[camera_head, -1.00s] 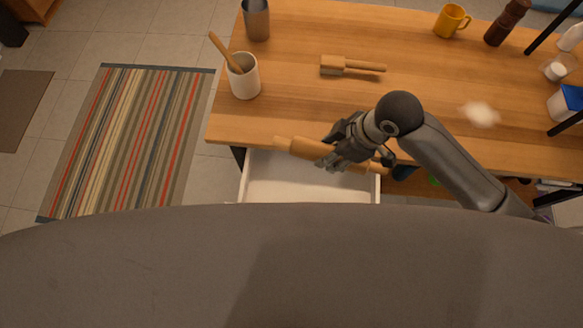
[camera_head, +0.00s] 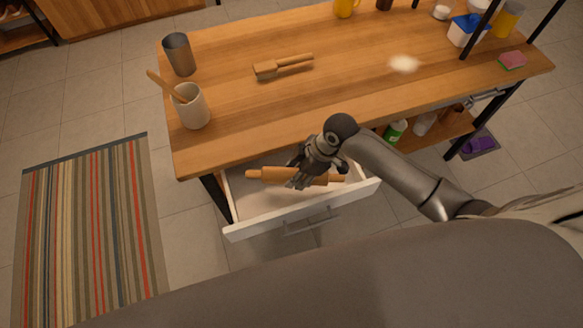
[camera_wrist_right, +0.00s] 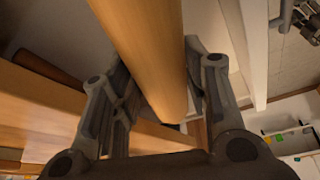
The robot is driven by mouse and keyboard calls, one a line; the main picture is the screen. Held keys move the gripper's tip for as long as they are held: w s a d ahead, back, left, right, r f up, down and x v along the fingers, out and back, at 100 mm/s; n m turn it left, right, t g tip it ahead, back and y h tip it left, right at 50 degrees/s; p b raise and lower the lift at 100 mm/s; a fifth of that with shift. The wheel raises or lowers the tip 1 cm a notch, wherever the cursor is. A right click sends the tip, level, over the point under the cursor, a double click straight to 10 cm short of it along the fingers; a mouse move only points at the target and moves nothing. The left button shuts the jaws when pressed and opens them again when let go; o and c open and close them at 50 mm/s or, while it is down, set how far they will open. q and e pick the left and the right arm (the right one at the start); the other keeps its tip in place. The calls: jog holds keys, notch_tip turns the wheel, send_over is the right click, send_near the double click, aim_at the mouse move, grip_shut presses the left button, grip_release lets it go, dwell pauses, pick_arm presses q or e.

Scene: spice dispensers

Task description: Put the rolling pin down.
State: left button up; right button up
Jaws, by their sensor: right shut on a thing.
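The wooden rolling pin (camera_head: 268,175) lies crosswise over the open white drawer (camera_head: 250,206) under the table's front edge. My right gripper (camera_head: 302,178) is shut around the pin's middle. In the right wrist view the pin (camera_wrist_right: 148,45) runs between the two fingers of my right gripper (camera_wrist_right: 155,90). In the head view both ends of the pin show within the outline of the drawer. I cannot tell whether the pin touches the drawer floor. My left gripper is not in view.
The wooden table (camera_head: 240,110) bears a wooden brush-like tool (camera_head: 283,66), a white crock (camera_head: 193,108) with a wooden utensil, a metal cup (camera_head: 180,54) and a white patch (camera_head: 404,64). A striped rug (camera_head: 85,235) lies on the floor at left. The drawer's visible floor looks empty.

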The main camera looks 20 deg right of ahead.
aim_at(292, 170)
notch_tip(292, 170, down, 4)
jog(key=shift+a+r, duration=0.1)
jog(key=shift+r, duration=0.1)
jog(key=w, duration=0.4)
jog(key=shift+p, duration=0.35)
jog(key=shift+f, duration=0.65)
jog(key=shift+f, duration=0.2)
jog(key=o, duration=0.9)
jog(key=shift+r, duration=0.15)
jog(key=v, duration=1.2)
